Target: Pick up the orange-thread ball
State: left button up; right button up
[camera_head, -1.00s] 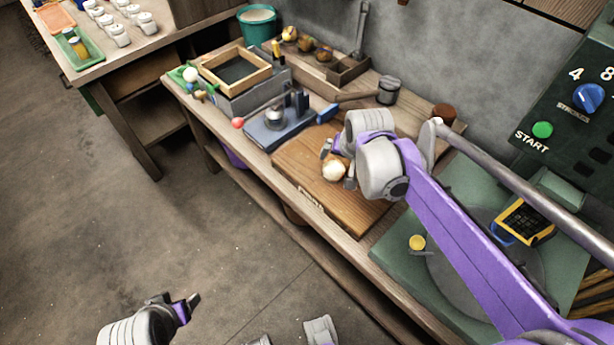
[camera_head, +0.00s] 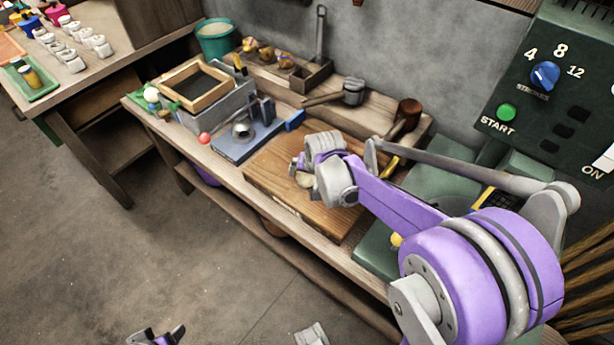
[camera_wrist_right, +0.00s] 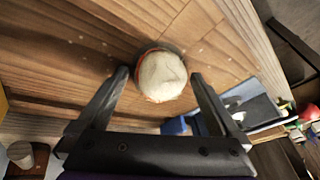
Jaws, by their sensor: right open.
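A cream ball (camera_wrist_right: 162,75) with an orange-red band at its edge sits on the wooden board (camera_wrist_right: 60,45) in the right wrist view. My right gripper (camera_wrist_right: 160,82) is open, its two dark fingers on either side of the ball and not closed on it. In the head view the ball (camera_head: 304,181) shows at the board's middle, partly hidden by my right wrist. Whether the fingers touch it I cannot tell. My left gripper (camera_head: 158,336) is at the bottom edge of the head view, far from the bench and partly cut off.
Several balls (camera_head: 265,55) lie on the back ledge. A green machine (camera_head: 545,110) stands at right.

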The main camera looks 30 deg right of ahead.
jog(key=c, duration=1.3)
jog(key=shift+r, duration=0.1)
jog(key=shift+c, duration=0.2)
